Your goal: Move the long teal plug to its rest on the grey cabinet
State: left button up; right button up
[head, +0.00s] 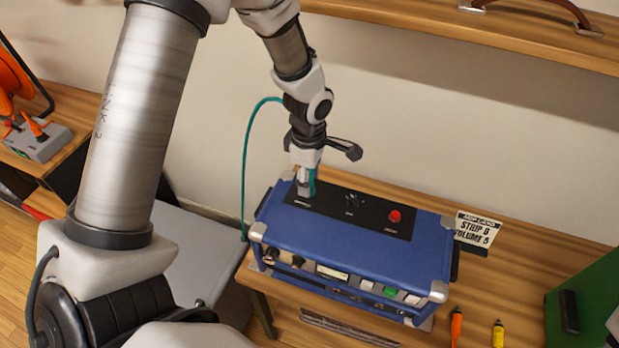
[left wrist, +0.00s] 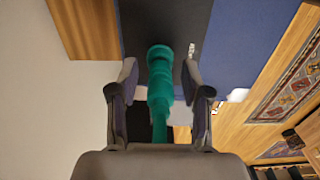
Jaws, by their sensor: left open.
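The long teal plug (left wrist: 160,88) stands between the spread fingers of my left gripper (left wrist: 160,72) in the left wrist view, with a visible gap on each side. In the head view, my left gripper (head: 306,186) points down at the left part of the black panel (head: 372,215) on the blue amp. A sliver of the teal plug (head: 312,182) shows beside the fingers; its lower end is hidden.
The blue amp (head: 340,250) stands on a wooden table, with a red knob (head: 394,216) on top. An orange tool (head: 456,325) and a yellow one (head: 498,333) lie front right, near a green box (head: 585,300).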

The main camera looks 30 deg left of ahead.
dwell(0.5)
pick_arm(q)
grip_shut()
jog(key=shift+r, duration=0.15)
jog(key=shift+r+p, duration=2.15)
jog(key=shift+r, duration=0.75)
jog(key=shift+f, duration=0.1)
